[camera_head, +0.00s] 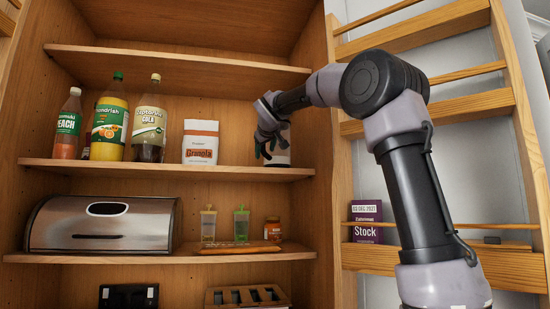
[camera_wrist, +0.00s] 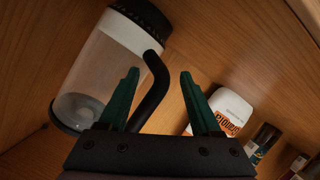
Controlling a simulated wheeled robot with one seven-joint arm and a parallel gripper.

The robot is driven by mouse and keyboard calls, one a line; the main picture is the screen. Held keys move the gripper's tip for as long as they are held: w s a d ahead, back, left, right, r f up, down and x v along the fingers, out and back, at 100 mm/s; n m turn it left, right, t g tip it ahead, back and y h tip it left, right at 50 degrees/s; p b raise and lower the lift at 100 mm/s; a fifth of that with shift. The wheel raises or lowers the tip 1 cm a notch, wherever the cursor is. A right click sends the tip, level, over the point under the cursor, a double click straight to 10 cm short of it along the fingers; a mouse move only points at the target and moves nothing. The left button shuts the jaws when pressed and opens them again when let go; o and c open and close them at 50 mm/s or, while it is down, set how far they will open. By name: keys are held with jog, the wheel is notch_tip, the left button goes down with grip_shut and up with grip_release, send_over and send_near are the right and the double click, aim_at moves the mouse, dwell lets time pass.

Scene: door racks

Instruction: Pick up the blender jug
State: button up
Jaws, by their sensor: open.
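The blender jug (camera_head: 283,151) stands at the right end of the middle shelf, mostly hidden behind my gripper in the head view. In the wrist view the jug (camera_wrist: 98,72) is clear-walled, with a white band, a black top and a curved black handle (camera_wrist: 155,88). My gripper (camera_head: 265,149) is in front of the jug. In the wrist view my gripper (camera_wrist: 160,73) has its green fingers apart, and the handle shows between them. I cannot tell whether either finger touches it.
A granola box (camera_head: 201,143) stands left of the jug and also shows in the wrist view (camera_wrist: 222,112). Several bottles (camera_head: 109,127) stand farther left. The cabinet's right side wall (camera_head: 313,120) is close to the jug. A door rack (camera_head: 440,255) holds a purple Stock box (camera_head: 366,221).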

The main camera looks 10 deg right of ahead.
grip_shut()
dwell(0.9)
dwell(0.4)
jog(key=shift+s+r, duration=0.1)
jog(key=shift+r, duration=0.05)
